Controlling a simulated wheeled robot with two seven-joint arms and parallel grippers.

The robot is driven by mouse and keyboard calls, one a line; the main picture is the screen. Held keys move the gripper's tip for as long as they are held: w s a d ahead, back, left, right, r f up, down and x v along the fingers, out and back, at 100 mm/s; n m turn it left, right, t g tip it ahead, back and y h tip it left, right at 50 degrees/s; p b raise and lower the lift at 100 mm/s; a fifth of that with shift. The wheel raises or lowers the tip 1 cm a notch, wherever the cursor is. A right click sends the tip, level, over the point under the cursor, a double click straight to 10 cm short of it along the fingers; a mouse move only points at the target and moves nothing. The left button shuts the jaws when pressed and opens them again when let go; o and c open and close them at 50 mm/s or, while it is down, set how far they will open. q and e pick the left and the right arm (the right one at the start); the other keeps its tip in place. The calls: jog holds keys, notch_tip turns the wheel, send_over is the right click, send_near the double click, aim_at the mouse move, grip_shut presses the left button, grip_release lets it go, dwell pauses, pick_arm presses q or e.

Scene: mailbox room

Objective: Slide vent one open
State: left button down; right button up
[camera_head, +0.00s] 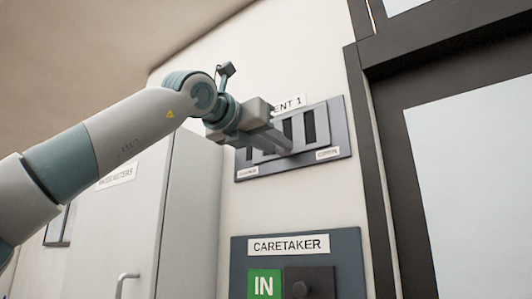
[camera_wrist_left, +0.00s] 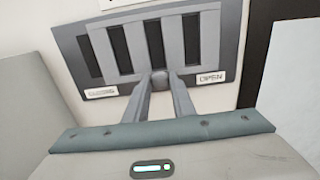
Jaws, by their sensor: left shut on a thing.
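Vent one (camera_head: 337,127) is a grey wall panel with dark slots, under a label reading "ENT 1" with its start hidden by my arm. In the left wrist view the vent (camera_wrist_left: 233,45) shows lighter slats with dark gaps between them, a "CLOSED" label at lower left and an "OPEN" label at lower right. My left gripper (camera_head: 290,148) reaches in from the left to the vent's lower middle. In the left wrist view its fingers (camera_wrist_left: 161,85) are shut on the small grey knob (camera_wrist_left: 160,75) at the slats' lower edge. My right gripper is not in view.
A caretaker board (camera_head: 350,262) with a green "IN" tile (camera_head: 264,284) and a dark knobbed slider hangs below the vent. A pale cabinet (camera_head: 190,215) with a handle stands at left. A dark-framed door (camera_head: 400,180) is close at right.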

pick_arm(q)
jog(key=c, duration=1.6)
grip_release()
jog(key=shift+d, duration=0.1)
jog(key=shift+o, duration=0.4)
jog(key=shift+s+d, duration=0.15)
jog(key=shift+s, duration=0.05)
pick_arm(e)
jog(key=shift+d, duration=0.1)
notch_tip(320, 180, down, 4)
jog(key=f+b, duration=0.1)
jog(key=b, duration=0.4)
pick_arm(q)
jog(key=b+v, duration=0.2)
jog(key=v, duration=1.5)
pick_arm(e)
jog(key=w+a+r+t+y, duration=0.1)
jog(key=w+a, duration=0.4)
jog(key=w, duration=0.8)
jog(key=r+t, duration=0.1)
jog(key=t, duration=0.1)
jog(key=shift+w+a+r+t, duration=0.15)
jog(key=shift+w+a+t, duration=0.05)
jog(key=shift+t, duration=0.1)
pick_arm(q)
jog(key=shift+s, duration=0.1)
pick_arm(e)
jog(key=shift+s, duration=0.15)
